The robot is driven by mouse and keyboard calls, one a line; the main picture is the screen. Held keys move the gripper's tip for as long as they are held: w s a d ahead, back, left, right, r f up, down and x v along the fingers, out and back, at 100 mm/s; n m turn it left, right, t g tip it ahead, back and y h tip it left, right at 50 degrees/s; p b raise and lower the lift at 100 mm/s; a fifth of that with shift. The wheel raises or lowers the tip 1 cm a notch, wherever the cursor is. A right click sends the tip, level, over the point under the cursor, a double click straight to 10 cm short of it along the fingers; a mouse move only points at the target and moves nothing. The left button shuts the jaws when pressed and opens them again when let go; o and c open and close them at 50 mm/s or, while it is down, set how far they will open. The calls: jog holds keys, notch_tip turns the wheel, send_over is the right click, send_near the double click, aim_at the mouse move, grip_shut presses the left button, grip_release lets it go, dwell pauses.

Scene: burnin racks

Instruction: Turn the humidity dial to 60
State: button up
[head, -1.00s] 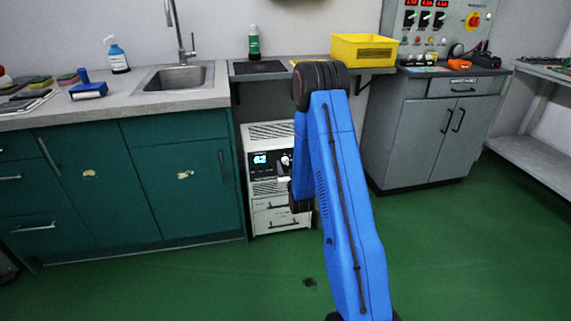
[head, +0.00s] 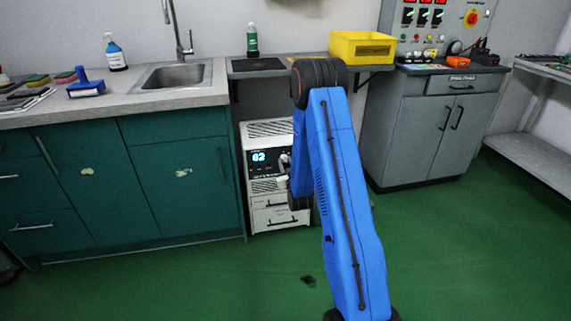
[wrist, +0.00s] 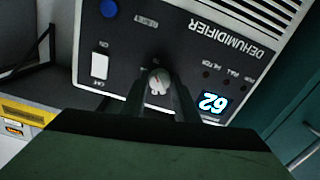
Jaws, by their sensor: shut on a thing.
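The white dehumidifier (head: 270,218) stands under the counter, its black front panel facing me. Its lit display (head: 258,156) reads 62. In the wrist view the panel appears upside down, and the display (wrist: 213,102) also reads 62. The round pale dial (wrist: 160,78), with a small mark on its face, sits between the two fingers of my gripper (wrist: 160,91). The gripper is shut on the dial. In the head view my gripper (head: 284,168) is at the panel's right side, partly hidden by my blue arm, and the dial is not clear.
A white rocker switch (wrist: 100,63) and a blue button (wrist: 108,8) are on the panel near the dial. Green cabinets (head: 180,190) stand left of the dehumidifier and a grey cabinet (head: 425,130) to the right.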

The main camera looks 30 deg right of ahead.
jog(key=n, duration=0.4)
jog(key=shift+n, duration=1.8)
jog(key=o, duration=1.1)
jog(key=shift+c, duration=0.2)
jog(key=shift+s, duration=0.1)
